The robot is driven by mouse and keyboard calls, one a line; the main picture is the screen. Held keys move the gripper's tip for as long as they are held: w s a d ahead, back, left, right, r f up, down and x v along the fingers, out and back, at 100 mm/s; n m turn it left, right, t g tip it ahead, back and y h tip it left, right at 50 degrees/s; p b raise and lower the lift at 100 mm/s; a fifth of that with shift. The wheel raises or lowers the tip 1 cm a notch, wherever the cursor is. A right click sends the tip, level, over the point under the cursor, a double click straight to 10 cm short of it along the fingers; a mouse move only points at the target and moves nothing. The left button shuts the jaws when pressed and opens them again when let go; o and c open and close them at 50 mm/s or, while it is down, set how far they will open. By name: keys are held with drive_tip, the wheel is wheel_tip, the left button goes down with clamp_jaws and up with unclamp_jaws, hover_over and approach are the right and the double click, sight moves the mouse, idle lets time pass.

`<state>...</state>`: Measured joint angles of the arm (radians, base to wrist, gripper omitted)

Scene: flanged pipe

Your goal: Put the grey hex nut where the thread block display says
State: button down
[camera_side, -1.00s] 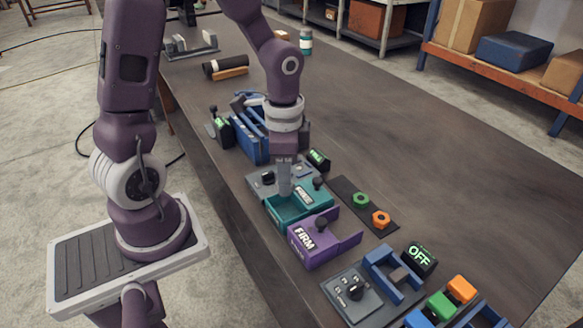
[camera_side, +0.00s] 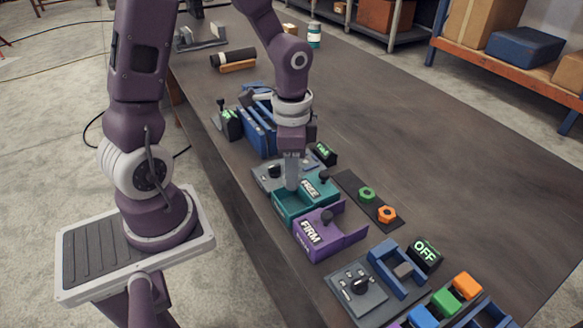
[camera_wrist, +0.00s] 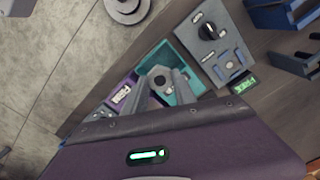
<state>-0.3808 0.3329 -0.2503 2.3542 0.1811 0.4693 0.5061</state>
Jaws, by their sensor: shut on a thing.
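My gripper (camera_side: 291,187) points straight down, with its fingertips at the open part of the teal FREE bin (camera_side: 277,210). In the wrist view my gripper (camera_wrist: 160,85) is shut on the grey hex nut (camera_wrist: 158,80), which shows between the fingers over the teal bin (camera_wrist: 188,95). I cannot tell whether the nut touches the bin floor. The side view hides the nut. The grey thread block (camera_wrist: 214,48) stands beside the bin. Its small green-lit display (camera_wrist: 243,85) seems to read FREE, but the letters are tiny.
The purple FIRM bin (camera_side: 318,240) stands right beside the teal bin. A dark strip with a green nut (camera_side: 367,194) and an orange nut (camera_side: 387,213) lies to the right. An OFF display (camera_side: 425,252) and a blue holder (camera_side: 395,270) are nearer. The far-right tabletop is clear.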

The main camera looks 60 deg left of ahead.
drive_tip(key=shift+f, duration=1.85)
drive_tip(key=shift+f, duration=1.3)
drive_tip(key=c, duration=0.9)
unclamp_jaws()
drive_tip(key=shift+o, duration=0.5)
drive_tip(key=shift+s, duration=0.1)
drive_tip(key=shift+o, duration=0.2)
drive_tip(key=shift+r, duration=3.5)
drive_tip(key=shift+r, duration=0.1)
